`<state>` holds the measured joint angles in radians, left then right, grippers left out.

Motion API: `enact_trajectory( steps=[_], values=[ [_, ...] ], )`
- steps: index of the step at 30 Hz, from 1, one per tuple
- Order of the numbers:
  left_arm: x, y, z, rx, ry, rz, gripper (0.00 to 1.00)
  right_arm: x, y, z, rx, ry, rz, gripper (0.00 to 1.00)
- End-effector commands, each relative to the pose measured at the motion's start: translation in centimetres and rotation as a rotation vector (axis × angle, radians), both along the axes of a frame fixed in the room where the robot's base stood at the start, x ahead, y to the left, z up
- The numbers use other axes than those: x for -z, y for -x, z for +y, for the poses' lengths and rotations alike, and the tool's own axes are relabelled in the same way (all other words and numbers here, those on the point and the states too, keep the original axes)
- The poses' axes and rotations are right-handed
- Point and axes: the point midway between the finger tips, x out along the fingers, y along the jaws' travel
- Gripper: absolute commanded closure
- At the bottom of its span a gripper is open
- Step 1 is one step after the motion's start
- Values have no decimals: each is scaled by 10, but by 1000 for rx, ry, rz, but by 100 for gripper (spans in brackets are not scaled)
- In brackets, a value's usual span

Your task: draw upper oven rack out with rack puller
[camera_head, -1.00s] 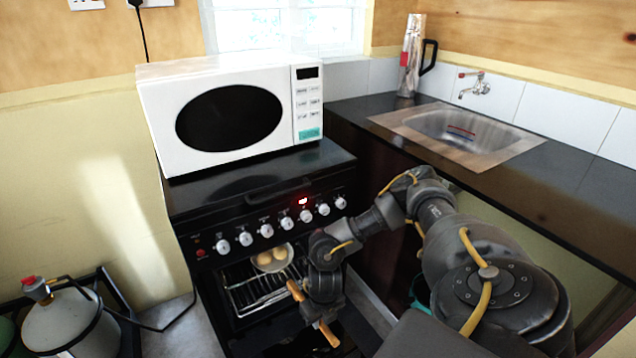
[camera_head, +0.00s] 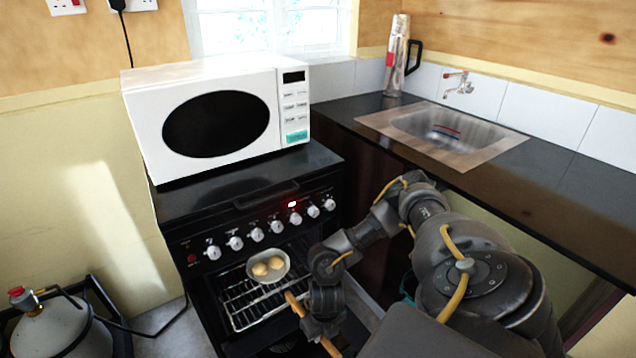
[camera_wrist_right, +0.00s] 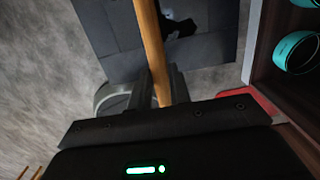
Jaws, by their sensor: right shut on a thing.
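The upper oven rack (camera_head: 243,303), a wire grid, sticks out of the open oven front below the knobs. A pale dish (camera_head: 285,272) with round yellowish-brown items sits on it. My right gripper (camera_head: 318,327) is just right of the rack, shut on the wooden stick of the rack puller (camera_head: 294,303). The stick slants from the rack's right front side down to the right. In the right wrist view the stick (camera_wrist_right: 151,42) runs up between the fingers (camera_wrist_right: 160,88). The puller's contact with the rack cannot be made out. My left gripper is out of view.
A white microwave (camera_head: 262,110) stands on the black cooker (camera_head: 185,235). A counter with a sink (camera_head: 440,130) and a tall flask (camera_head: 396,60) is at right. A gas cylinder (camera_head: 55,330) stands on the floor at left. Turquoise items (camera_wrist_right: 296,52) show in the right wrist view.

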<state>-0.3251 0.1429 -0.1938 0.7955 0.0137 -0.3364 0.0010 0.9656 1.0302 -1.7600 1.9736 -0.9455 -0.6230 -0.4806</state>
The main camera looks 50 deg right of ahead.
Motion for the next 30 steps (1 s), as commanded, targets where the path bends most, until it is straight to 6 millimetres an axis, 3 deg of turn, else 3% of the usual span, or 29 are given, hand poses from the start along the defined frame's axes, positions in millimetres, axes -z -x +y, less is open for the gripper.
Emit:
enact_trajectory(
  steps=[12, 18, 30],
  values=[
    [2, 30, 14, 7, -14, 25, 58, -1, 21, 7, 1, -1, 2, 100],
    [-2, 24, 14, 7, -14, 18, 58, -1, 33, 10, 0, -1, 2, 100],
    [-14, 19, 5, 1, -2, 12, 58, -13, 31, 10, 0, 0, 0, 100]
  ],
)
